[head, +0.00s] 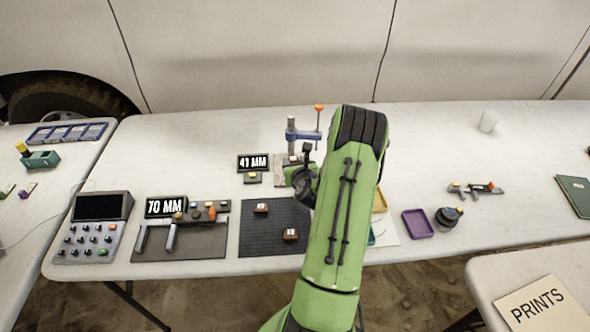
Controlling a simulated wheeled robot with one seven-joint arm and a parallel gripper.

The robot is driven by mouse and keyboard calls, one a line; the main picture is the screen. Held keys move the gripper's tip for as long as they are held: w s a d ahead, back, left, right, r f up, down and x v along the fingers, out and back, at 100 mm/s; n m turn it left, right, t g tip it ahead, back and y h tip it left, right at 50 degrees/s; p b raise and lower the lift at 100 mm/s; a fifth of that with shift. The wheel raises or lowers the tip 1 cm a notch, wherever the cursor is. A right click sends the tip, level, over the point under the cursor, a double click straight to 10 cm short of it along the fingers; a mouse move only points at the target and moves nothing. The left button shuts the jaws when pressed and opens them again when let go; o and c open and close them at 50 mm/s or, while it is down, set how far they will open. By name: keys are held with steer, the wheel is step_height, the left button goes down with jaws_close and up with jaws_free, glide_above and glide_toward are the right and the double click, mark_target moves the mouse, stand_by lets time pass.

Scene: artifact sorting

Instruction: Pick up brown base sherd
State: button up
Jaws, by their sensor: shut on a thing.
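My gripper (296,177) is partly visible at the left of my green arm, low beside the blue-armed gauge stand (303,136). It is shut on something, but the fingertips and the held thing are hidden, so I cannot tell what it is. Two small brown pieces with pale labels lie on the dark ribbed mat: one further back (261,208) and one nearer the front (290,235). I cannot tell whether either is the brown base sherd.
A "41 MM" display (253,162) stands left of the gauge. A caliper board (190,247) with a "70 MM" display (166,207) and a grey console (92,228) are further left. A purple tray (418,224) is right of my arm. The table's back right is mostly clear.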

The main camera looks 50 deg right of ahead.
step_height(320, 180, up, 22)
steer(key=p, duration=0.7)
steer(key=shift+f, duration=0.1)
